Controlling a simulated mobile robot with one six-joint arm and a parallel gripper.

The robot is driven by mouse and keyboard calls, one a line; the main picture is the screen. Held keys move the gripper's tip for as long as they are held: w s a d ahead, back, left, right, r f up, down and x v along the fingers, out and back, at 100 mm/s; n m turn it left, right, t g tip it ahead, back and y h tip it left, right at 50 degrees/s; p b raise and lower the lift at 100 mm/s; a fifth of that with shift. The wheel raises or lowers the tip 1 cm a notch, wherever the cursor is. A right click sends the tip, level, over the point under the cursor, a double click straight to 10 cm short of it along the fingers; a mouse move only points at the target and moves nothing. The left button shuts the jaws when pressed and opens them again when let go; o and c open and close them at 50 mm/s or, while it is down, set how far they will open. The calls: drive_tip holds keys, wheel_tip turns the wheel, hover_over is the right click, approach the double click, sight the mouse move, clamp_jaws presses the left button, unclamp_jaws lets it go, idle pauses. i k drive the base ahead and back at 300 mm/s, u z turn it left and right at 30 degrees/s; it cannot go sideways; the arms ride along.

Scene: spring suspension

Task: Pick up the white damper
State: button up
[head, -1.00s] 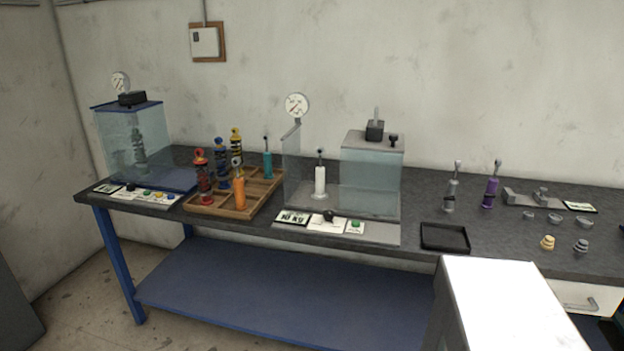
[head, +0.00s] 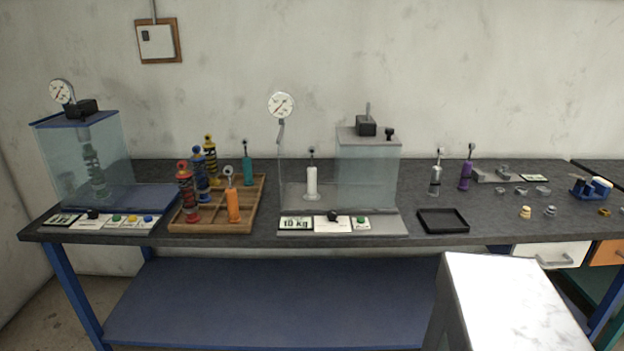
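The white damper (head: 311,182) stands upright on the base of the middle test machine (head: 300,199), on the dark workbench. It is a white cylinder with a thin dark rod on top. A clear panel stands at its left, and the machine's clear box (head: 367,180) stands just right of it; the front of the damper looks uncovered. My gripper is not in view.
A wooden tray (head: 180,228) with several coloured dampers and springs lies left of the machine. A second glass-boxed machine (head: 85,165) stands at the far left. A black tray (head: 443,220) lies to the right. A pale block (head: 505,300) fills the lower right foreground.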

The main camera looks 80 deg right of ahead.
sight(311, 194)
drive_tip(key=z, duration=0.8)
drive_tip(key=i, duration=1)
drive_tip(key=z, duration=0.55)
